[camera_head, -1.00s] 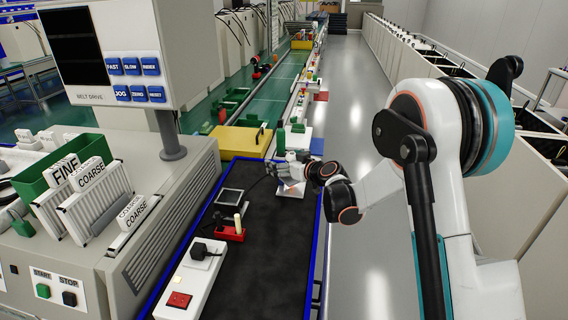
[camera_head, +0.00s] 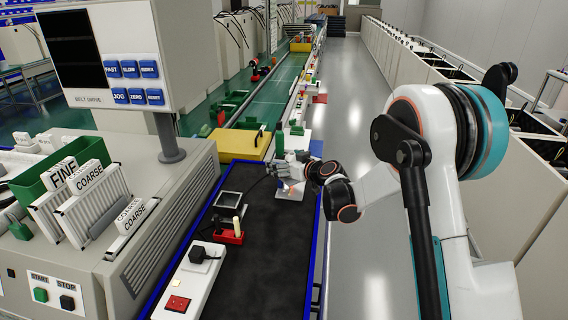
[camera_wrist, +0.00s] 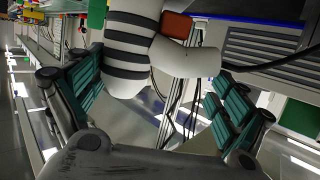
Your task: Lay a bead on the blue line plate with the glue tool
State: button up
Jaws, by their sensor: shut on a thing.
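My gripper (camera_head: 284,170) is at the far end of the dark bench mat, low over a pale plate (camera_head: 288,195). A small orange-red mark shows on the plate just below the gripper. I cannot make out a blue line, so I cannot tell whether this is the blue line plate. In the wrist view my gripper (camera_wrist: 160,100) has its teal-padded fingers on either side of a white tool with dark bands (camera_wrist: 128,50) and an orange part, seemingly the glue tool. Its tip is hidden, so contact with the plate cannot be told.
A red holder (camera_head: 229,237) with a pale stick and a white power strip (camera_head: 190,285) lie on the mat's left side. A dark square frame (camera_head: 229,203) lies behind them. A yellow block (camera_head: 235,143) stands beyond. The mat's front right is clear.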

aim_at(291, 154)
jog(key=shift+w, duration=0.65)
dwell(0.5)
jog(key=shift+w+d, duration=0.1)
jog(key=shift+w, duration=0.2)
jog(key=shift+w+d+b, duration=0.2)
jog(key=shift+w+b, duration=0.05)
jog(key=shift+w, duration=0.65)
jog(key=shift+w+d+b, duration=0.15)
jog(key=shift+w+b, duration=0.05)
jog(key=shift+w, duration=0.65)
dwell(1.2)
jog(key=shift+w+d, duration=0.1)
jog(key=shift+w, duration=0.3)
jog(key=shift+r, duration=0.15)
notch_tip(291, 154, up, 10)
jog(key=p, duration=0.5)
dwell(0.5)
dwell(0.4)
